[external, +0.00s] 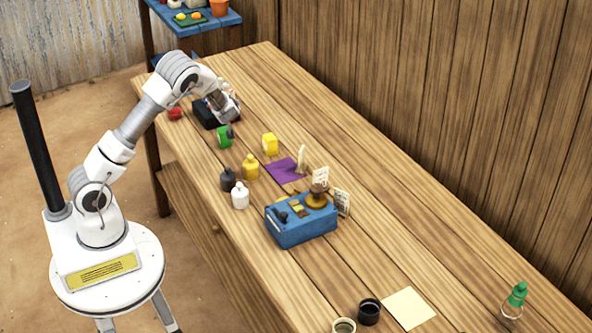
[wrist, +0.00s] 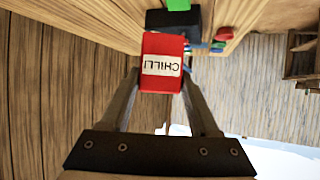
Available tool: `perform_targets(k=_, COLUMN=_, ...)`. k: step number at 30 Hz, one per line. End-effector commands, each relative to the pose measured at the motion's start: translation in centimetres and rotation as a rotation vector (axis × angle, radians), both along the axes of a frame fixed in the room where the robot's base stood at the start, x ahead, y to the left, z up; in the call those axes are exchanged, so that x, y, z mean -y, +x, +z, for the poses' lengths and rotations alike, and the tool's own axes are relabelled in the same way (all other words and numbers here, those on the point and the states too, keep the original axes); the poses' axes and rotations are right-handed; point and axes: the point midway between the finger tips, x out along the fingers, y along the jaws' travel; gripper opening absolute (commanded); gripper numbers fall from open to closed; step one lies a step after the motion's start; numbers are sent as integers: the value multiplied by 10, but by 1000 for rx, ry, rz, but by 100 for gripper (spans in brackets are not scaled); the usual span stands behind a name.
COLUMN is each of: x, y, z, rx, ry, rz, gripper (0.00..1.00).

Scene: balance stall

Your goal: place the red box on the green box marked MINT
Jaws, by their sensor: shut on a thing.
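My gripper (wrist: 162,78) is shut on a red box (wrist: 163,78) with a white label reading CHILLI, upside down in the wrist view. The box sits between the two fingers. In the external view my gripper (external: 231,112) is over the far end of the table, and the held box is mostly hidden there. A green box (external: 223,138) stands on the table just nearer than the gripper; its lettering cannot be read. A green piece, probably this box (wrist: 179,4), shows at the top edge of the wrist view.
A black box (external: 203,117) and a red item (external: 175,114) are beside the gripper. A yellow box (external: 270,145), several bottles (external: 240,197), a purple cloth (external: 282,172) and a blue scale (external: 300,234) stand nearer. The wall (external: 400,100) borders the right. Table beyond the scale is mostly clear.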

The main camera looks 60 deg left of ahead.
Motion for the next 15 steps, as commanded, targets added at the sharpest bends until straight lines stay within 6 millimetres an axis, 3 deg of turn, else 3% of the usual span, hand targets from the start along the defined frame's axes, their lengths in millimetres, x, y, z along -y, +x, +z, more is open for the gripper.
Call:
perform_targets(k=1, x=-13, y=-2, z=-10, rx=-1, ry=1, rz=4, gripper=4)
perform_targets(k=6, x=-36, y=-3, z=-23, rx=0, ry=0, rz=0, gripper=4)
perform_targets(k=11, x=-42, y=-4, z=-29, rx=0, ry=0, rz=-1, gripper=4)
perform_targets(k=15, x=-42, y=-4, z=-47, rx=-2, ry=0, rz=-1, gripper=4)
